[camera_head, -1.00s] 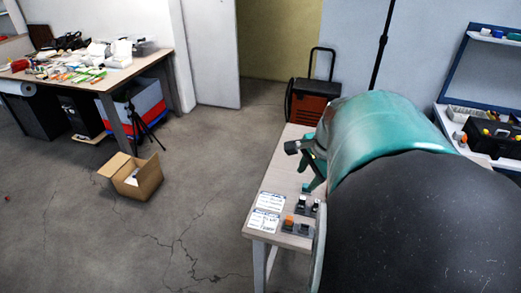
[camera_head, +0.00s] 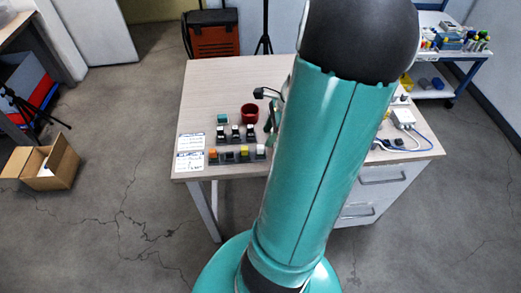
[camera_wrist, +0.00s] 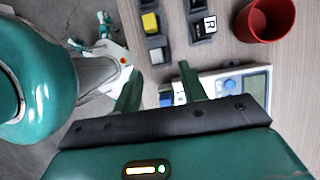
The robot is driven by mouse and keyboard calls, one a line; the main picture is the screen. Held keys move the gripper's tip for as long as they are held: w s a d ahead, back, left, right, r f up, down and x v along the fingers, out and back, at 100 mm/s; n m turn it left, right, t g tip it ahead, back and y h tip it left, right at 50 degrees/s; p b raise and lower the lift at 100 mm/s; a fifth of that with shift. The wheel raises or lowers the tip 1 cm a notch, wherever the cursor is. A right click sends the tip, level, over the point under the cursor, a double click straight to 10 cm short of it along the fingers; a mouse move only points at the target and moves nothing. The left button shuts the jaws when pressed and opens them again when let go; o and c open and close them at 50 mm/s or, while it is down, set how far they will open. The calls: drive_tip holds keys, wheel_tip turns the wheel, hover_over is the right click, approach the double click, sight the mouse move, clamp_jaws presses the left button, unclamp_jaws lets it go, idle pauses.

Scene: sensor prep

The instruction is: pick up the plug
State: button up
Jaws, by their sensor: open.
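I cannot tell for certain which small part is the plug. In the wrist view, dark holders carry a yellow-topped piece (camera_wrist: 150,23), a grey-white piece (camera_wrist: 158,55) and a piece marked R (camera_wrist: 204,26). My gripper (camera_wrist: 160,68) is open, its two green fingers spread close to the grey-white piece, with nothing visibly clamped between them. A meter (camera_wrist: 252,82) with a grey display and a blue button lies partly behind the right finger. In the head view, my arm hides most of the gripper and part of the table, and holders with orange (camera_head: 213,154) and yellow (camera_head: 245,151) tops stand in a front row.
A red cup (camera_head: 250,112) stands on the table (camera_head: 210,85) behind the rows, beside a teal block (camera_head: 222,118). Printed cards (camera_head: 190,160) lie at the left edge. A white box (camera_head: 403,117) with cables sits at the right. An open cardboard box (camera_head: 50,170) is on the floor.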

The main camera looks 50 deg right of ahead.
sight(262, 147)
drive_tip(key=shift+x, duration=3.15)
drive_tip(key=shift+s+a, duration=0.15)
clamp_jaws()
